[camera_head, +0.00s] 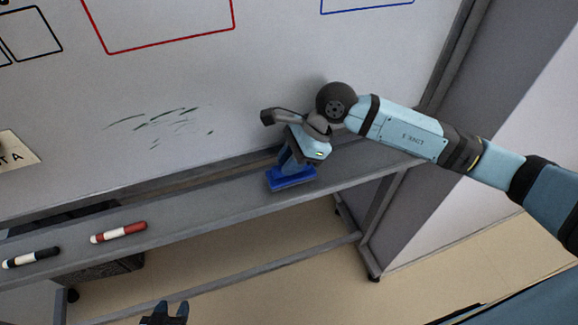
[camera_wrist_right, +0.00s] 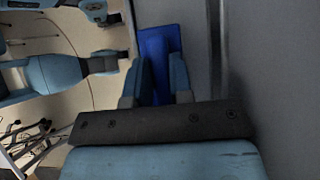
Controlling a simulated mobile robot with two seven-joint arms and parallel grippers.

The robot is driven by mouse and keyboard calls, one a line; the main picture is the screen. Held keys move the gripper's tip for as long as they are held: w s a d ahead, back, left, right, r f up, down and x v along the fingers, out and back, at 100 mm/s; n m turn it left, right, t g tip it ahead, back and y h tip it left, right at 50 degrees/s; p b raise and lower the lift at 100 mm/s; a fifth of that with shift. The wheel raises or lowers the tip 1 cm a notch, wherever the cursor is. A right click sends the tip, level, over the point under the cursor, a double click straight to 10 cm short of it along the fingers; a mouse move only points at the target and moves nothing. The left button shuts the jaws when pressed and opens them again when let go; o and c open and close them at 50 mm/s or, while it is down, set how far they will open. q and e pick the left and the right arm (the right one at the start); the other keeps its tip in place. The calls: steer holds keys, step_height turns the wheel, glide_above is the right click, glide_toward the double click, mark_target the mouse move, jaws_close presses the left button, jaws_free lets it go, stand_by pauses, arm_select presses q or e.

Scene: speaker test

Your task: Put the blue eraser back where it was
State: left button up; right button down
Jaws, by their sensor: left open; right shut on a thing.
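The blue eraser (camera_head: 291,178) is at the right part of the whiteboard's ledge (camera_head: 215,194). My right gripper (camera_head: 290,164) points down and is shut on the eraser from above. In the right wrist view the eraser (camera_wrist_right: 157,50) shows between the two fingers of this gripper (camera_wrist_right: 160,78). The eraser appears at the level of the ledge; I cannot tell whether it rests on it. My left gripper (camera_head: 165,315) is open and empty at the bottom edge of the head view, below the ledge and away from the eraser.
A red marker (camera_head: 118,232) and a black marker (camera_head: 31,258) lie on the ledge at the left. The whiteboard (camera_head: 250,90) rises behind it, with dark green strokes (camera_head: 165,120) on it. The ledge between the red marker and the eraser is clear.

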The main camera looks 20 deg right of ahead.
step_height(320, 180, down, 2)
steer(key=shift+f+p, duration=0.15)
steer(key=shift+p, duration=0.2)
steer(key=shift+w+f+p, duration=0.15)
steer(key=shift+f+p, duration=0.2)
steer(key=shift+p, duration=0.05)
steer(key=shift+f+b, duration=0.3)
steer(key=shift+f, duration=0.1)
steer(key=c, duration=1)
jaws_free()
steer(key=shift+r, duration=0.2)
steer(key=shift+w+d+r, duration=0.1)
steer(key=shift+d+r, duration=0.1)
steer(key=b+v, duration=0.1)
steer(key=v, duration=1)
steer(key=shift+r+b, duration=0.2)
steer(key=shift+b, duration=0.15)
